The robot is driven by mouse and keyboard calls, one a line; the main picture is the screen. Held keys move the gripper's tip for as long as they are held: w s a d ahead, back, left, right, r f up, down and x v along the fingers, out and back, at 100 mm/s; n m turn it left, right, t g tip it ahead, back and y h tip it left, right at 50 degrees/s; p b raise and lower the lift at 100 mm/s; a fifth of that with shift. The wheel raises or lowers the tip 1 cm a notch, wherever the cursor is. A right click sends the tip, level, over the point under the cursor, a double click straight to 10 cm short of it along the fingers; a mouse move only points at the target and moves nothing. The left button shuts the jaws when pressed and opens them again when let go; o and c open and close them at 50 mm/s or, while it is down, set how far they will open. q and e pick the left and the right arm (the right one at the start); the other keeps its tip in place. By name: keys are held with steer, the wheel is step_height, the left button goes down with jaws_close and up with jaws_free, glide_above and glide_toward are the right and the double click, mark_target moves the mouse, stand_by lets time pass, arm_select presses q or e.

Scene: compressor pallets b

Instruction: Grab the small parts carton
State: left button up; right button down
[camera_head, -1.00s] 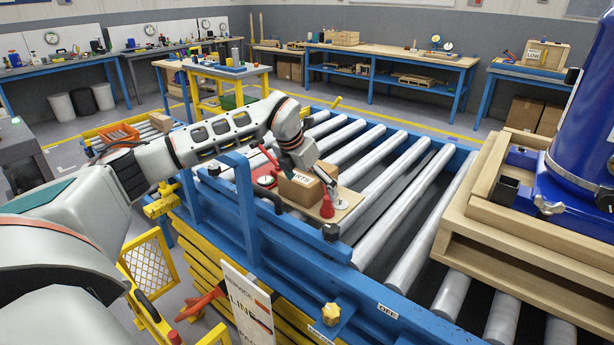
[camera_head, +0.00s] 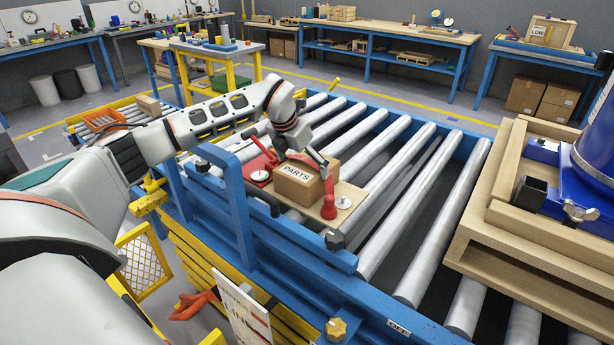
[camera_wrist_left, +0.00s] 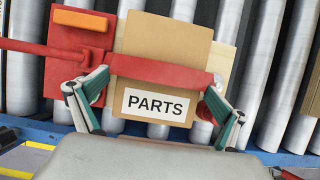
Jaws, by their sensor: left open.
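The small parts carton (camera_head: 302,182) is a brown box with a white PARTS label, sitting on a thin wooden board (camera_head: 349,196) over the rollers. It also shows in the wrist view (camera_wrist_left: 165,52), label towards the camera. A red bar crosses the carton's face in the wrist view. My right gripper is not in view.
A red block (camera_wrist_left: 75,55) with an orange part lies left of the carton. The blue conveyor frame (camera_head: 245,205) stands in front. A wooden pallet (camera_head: 490,240) with a blue tank is at the right. Bare rollers (camera_head: 405,195) lie between carton and pallet.

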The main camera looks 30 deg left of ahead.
arm_select(q)
steer(key=x, duration=0.4)
steer(key=shift+w+d+f, duration=0.1)
steer(key=shift+w+f, duration=0.05)
steer(key=shift+f, duration=0.1)
steer(key=c, duration=1.6)
steer(key=shift+r, duration=0.15)
steer(key=shift+c, duration=0.8)
